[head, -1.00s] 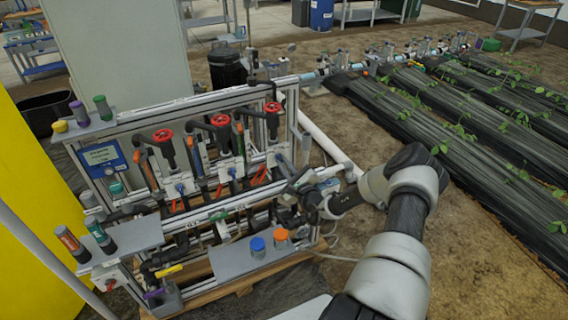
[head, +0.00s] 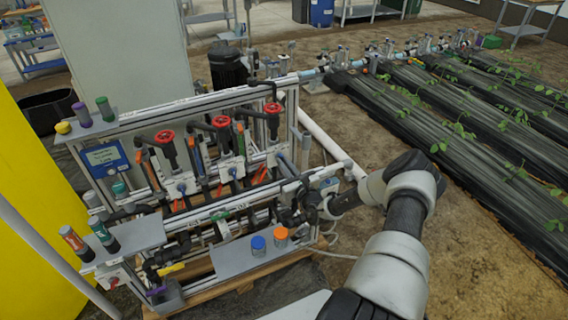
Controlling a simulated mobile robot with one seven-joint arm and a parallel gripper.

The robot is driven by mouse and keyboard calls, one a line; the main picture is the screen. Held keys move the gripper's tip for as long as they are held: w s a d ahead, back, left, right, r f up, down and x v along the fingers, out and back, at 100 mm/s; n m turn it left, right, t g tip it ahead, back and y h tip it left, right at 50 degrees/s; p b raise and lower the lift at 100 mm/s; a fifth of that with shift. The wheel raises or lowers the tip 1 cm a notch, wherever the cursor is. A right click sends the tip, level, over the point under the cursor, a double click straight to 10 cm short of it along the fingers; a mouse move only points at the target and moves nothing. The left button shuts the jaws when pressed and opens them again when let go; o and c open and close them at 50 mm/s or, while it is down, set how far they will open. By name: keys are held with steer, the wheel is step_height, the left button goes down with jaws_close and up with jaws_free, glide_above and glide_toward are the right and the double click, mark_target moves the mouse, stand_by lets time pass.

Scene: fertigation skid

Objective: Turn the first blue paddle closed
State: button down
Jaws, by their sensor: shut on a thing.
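My gripper (head: 288,214) is small and dark in the head view, at the front right end of the skid. My arm reaches it from the right. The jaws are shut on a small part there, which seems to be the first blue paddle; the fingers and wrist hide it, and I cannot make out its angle. Small blue parts (head: 181,188) also show below the red handwheels on the rear row, apart from my gripper.
Red handwheels (head: 164,136) stand behind on the skid frame.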

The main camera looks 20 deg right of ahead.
stand_by(0.3)
steer(key=c, duration=1.8)
jaws_free()
steer(key=shift+c, duration=0.2)
steer(key=shift+s, duration=0.1)
steer(key=s+p, duration=0.2)
steer(key=s, duration=1.5)
steer(key=shift+s+d, duration=0.15)
steer(key=shift+d, duration=0.15)
